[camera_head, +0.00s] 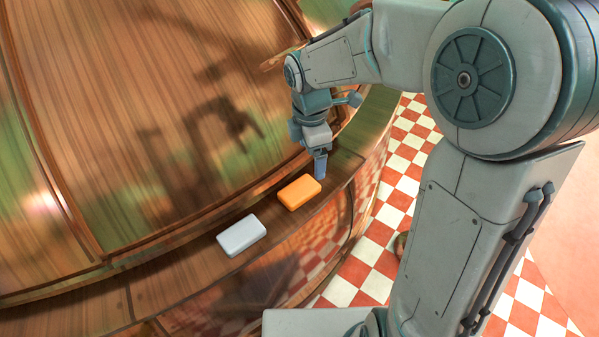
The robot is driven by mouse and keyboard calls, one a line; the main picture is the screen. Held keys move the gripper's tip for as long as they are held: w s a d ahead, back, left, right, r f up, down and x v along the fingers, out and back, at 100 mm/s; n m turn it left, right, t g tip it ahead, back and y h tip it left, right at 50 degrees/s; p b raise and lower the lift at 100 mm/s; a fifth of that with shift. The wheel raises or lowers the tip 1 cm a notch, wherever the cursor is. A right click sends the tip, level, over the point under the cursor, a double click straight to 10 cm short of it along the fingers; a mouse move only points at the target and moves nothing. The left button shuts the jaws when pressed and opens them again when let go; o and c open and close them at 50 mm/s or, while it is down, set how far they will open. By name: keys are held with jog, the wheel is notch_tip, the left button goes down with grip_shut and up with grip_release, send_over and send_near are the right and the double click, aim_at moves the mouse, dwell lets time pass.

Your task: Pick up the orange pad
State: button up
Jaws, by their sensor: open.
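The orange pad (299,192) is a small rounded block. It lies flat on a narrow wooden ledge (160,292) near the ledge's right part. My gripper (320,170) points down just above and to the right of the pad's upper right end. It is empty. From this view only one finger shows clearly, and I cannot tell whether it touches the pad.
A pale grey pad (241,235) of similar shape lies on the ledge, left of and nearer than the orange one. A large curved wooden surface (130,110) rises behind the ledge. A red and white checked floor (385,235) lies below to the right.

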jog(key=w+a+f+n, duration=0.2)
jog(key=a+f+n, duration=0.1)
jog(key=n, duration=0.1)
jog(key=b, duration=0.2)
send_over(296, 191)
jog(key=shift+n, duration=0.3)
jog(key=f, duration=0.8)
jog(key=shift+w, duration=0.2)
jog(key=shift+s+f, duration=0.2)
jog(key=shift+f, duration=2.55)
jog(key=c, duration=1.1)
